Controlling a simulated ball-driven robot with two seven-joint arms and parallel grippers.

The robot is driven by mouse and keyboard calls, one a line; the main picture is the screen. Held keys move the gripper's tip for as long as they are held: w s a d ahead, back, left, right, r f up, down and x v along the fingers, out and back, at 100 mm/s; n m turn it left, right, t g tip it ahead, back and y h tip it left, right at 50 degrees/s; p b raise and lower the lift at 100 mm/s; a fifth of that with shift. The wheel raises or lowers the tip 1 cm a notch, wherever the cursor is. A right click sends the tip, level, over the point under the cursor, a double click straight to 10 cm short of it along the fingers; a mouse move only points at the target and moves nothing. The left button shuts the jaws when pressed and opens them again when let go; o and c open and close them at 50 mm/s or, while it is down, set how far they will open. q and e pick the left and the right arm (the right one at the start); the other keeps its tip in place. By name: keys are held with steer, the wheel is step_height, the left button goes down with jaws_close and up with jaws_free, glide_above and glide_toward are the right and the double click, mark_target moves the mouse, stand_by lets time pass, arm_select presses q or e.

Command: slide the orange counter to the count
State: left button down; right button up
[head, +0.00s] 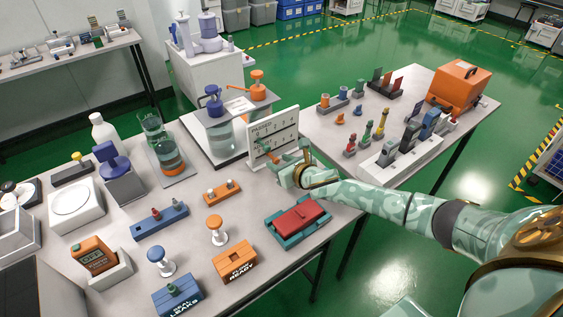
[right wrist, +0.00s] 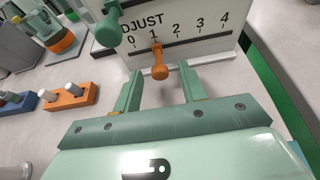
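The white counter board (head: 284,123) stands upright near the right edge of the near table. In the right wrist view it carries the numbers 0 to 4 (right wrist: 200,22) above a dark slot. The orange counter (right wrist: 159,62) is a small knob on this lower slot, close under the 1. A green knob (right wrist: 108,30) sits higher on the board, left of the orange counter. My right gripper (right wrist: 160,78) is open in front of the board, its fingers spread either side of the orange counter, with visible gaps. The right gripper (head: 291,168) partly covers the board's lower part in the head view. My left gripper is not in view.
A red and teal box (head: 300,217) lies in front of the board, under my right arm. An orange block with pegs (head: 222,191) is to the left. Glass containers with pumps (head: 220,130) stand behind on the left. A second table (head: 335,137) is on the right.

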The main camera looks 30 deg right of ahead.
steer(key=p+v, duration=0.5)
steer(key=v, duration=1.1)
steer(key=shift+s+p, duration=0.2)
steer(key=shift+p, duration=0.15)
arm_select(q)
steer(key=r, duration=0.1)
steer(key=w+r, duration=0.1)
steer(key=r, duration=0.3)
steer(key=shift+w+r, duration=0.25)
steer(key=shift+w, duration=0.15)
arm_select(e)
steer(key=shift+a, duration=0.15)
